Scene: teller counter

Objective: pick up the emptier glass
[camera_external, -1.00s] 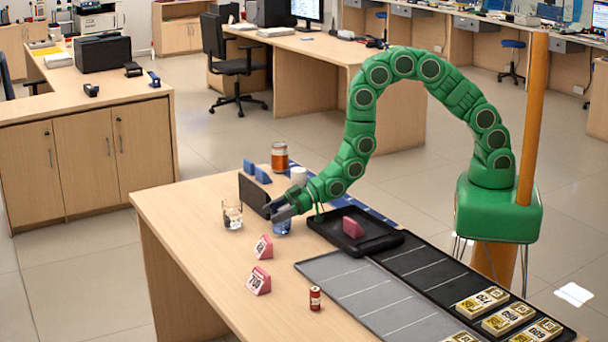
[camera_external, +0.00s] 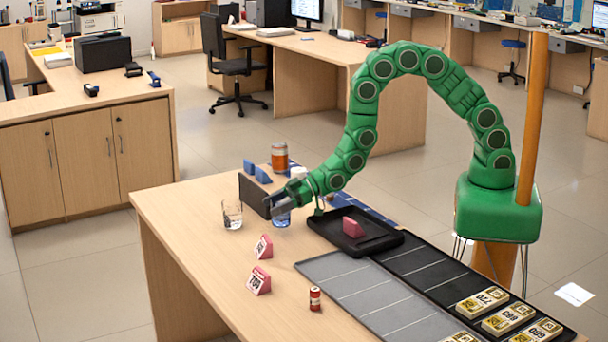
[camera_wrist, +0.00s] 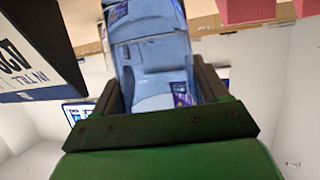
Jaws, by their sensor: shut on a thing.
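My gripper (camera_external: 274,205) is shut on a blue-tinted glass (camera_external: 282,219), seen below the fingers in the external view. In the wrist view the blue glass (camera_wrist: 155,60) fills the space between my two dark fingers (camera_wrist: 162,100). It seems to be held just above the counter, though the gap is hard to make out. A clear glass (camera_external: 232,214) stands upright on the counter to the left, apart from my gripper. I cannot tell the level inside the blue glass.
A dark upright panel (camera_external: 254,194) stands right behind my gripper. A black tray (camera_external: 330,235) with a pink block (camera_external: 352,227) lies to the right. Two pink number signs (camera_external: 259,281) and a small red can (camera_external: 315,299) stand in front. The counter's (camera_external: 205,250) left front is clear.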

